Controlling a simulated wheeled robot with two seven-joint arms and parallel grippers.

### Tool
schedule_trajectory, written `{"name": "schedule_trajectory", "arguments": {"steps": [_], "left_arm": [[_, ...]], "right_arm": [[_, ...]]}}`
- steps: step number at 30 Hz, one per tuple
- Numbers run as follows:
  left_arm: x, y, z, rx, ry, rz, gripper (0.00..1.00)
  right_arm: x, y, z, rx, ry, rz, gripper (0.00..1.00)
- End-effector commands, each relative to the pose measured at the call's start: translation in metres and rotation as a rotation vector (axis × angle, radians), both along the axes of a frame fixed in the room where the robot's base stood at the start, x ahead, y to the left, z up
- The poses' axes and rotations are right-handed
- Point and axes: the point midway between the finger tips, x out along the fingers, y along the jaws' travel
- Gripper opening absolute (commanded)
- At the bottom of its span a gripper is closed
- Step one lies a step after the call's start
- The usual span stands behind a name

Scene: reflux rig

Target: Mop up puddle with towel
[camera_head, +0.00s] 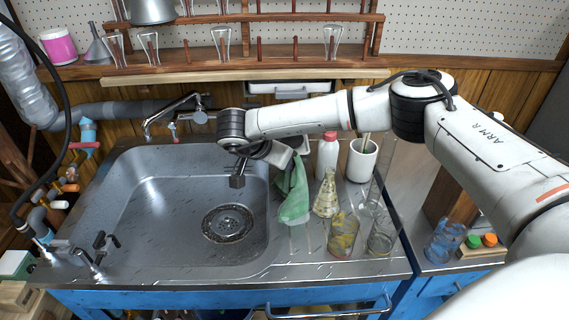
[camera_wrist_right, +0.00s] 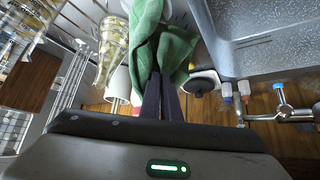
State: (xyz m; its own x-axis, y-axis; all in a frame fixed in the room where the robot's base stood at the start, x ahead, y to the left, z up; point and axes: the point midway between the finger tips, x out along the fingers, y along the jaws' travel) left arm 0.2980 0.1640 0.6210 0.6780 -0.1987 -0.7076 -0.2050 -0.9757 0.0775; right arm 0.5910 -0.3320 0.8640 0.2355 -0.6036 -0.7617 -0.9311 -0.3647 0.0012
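The green towel (camera_head: 293,197) hangs beside the right edge of the sink basin, over the drainboard, in the head view. My right gripper (camera_wrist_right: 165,85) is shut on it: in the wrist view the dark fingers are close together, with green towel cloth (camera_wrist_right: 146,38) at their tips and on both sides. In the head view my right wrist largely hides the fingers. I cannot tell whether the towel's lower end touches the drainboard. No puddle outline stands out clearly; the drainboard (camera_head: 297,243) has pale, shiny streaks. My left gripper is out of view.
The steel sink (camera_head: 160,205) lies left of the towel. A flask (camera_head: 326,195), stained beakers (camera_head: 342,234), a red-capped bottle (camera_head: 327,157) and a white pot (camera_head: 362,160) crowd the drainboard's right side. A faucet (camera_head: 172,112) stands behind the basin.

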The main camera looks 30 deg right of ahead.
Motion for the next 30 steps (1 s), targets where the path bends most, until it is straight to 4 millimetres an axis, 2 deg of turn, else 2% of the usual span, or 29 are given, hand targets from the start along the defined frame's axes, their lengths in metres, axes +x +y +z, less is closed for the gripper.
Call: {"name": "schedule_trajectory", "arguments": {"steps": [3, 19, 22, 29, 30], "left_arm": [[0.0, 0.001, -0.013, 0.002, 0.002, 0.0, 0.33], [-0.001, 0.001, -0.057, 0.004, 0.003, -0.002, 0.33], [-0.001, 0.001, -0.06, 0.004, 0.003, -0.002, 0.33], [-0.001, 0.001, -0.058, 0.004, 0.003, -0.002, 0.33], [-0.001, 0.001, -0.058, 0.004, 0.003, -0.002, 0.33]], "right_arm": [[0.0, 0.0, -0.018, 0.0, 0.002, 0.0, 0.0], [0.0, 0.001, -0.082, 0.004, 0.001, 0.001, 0.0], [0.0, 0.002, -0.087, 0.004, 0.001, 0.002, 0.0], [0.0, 0.002, -0.086, 0.004, 0.0, 0.001, 0.0], [0.0, 0.002, -0.086, 0.004, 0.0, 0.001, 0.07]]}}
